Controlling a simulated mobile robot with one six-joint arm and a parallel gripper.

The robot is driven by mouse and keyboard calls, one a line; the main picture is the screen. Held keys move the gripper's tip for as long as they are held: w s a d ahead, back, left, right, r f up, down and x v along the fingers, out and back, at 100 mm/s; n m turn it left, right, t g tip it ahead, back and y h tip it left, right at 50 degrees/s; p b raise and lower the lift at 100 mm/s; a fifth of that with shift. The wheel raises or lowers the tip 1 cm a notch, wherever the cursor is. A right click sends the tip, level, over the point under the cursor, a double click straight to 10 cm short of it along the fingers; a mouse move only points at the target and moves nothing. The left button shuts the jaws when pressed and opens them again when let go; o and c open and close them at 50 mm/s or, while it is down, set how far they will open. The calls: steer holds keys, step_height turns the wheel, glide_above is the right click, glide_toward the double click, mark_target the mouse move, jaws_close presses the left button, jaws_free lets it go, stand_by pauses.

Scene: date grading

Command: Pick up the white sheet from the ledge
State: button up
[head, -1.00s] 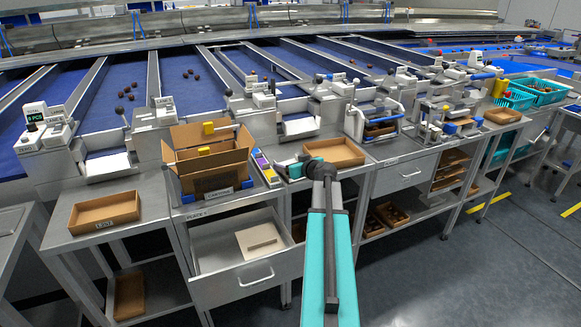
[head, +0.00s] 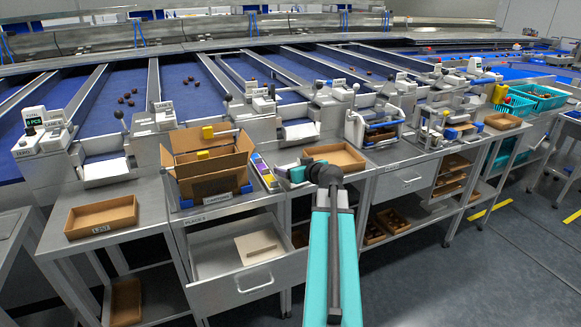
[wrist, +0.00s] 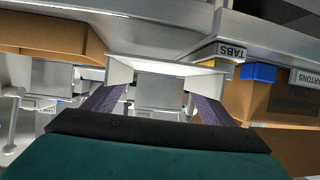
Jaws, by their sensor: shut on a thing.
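My gripper (wrist: 157,104) shows in the wrist view with its two dark purplish fingers apart, on either side of a white piece (wrist: 150,64) with a pale, wide upper edge. I take this to be the white sheet, held between the fingers; the contact itself is hard to make out. In the head view my gripper (head: 298,173) is small and partly hidden by my teal arm, over the counter between the open carton and a shallow brown tray. The held sheet is not clear there. A white sheet-like surface (head: 300,131) lies in the chute behind the gripper.
The open carton (head: 208,165) stands left of my gripper, with a strip of coloured tabs (head: 263,170) beside it. The brown tray (head: 337,156) is close on the right. A drawer (head: 215,262) with a pale block stands open below.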

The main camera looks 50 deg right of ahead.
steer(key=s+a, duration=0.1)
steer(key=s, duration=0.1)
steer(key=s+a+b, duration=0.1)
steer(key=s+a, duration=0.1)
steer(key=shift+s+a+r, duration=0.2)
steer(key=shift+a, duration=0.1)
steer(key=shift+w+d+f+b, duration=0.15)
steer(key=shift+w+b, duration=0.05)
steer(key=shift+b, duration=0.9)
steer(key=b, duration=0.5)
steer(key=shift+s+b, duration=0.1)
steer(key=shift+b, duration=0.3)
steer(key=s+a+b, duration=0.1)
steer(key=b, duration=0.8)
steer(key=shift+s+a, duration=0.1)
steer(key=shift+s, duration=0.1)
steer(key=b, duration=0.2)
steer(key=shift+s+a+b, duration=0.25)
steer(key=shift+s+b, duration=0.05)
steer(key=shift+b, duration=0.1)
steer(key=shift+s+a+r+p, duration=0.25)
steer(key=shift+s+a, duration=0.2)
steer(key=shift+s, duration=0.1)
steer(key=shift+s+a+r+p, duration=0.2)
steer(key=shift+s+a, duration=0.2)
steer(key=shift+s, duration=0.1)
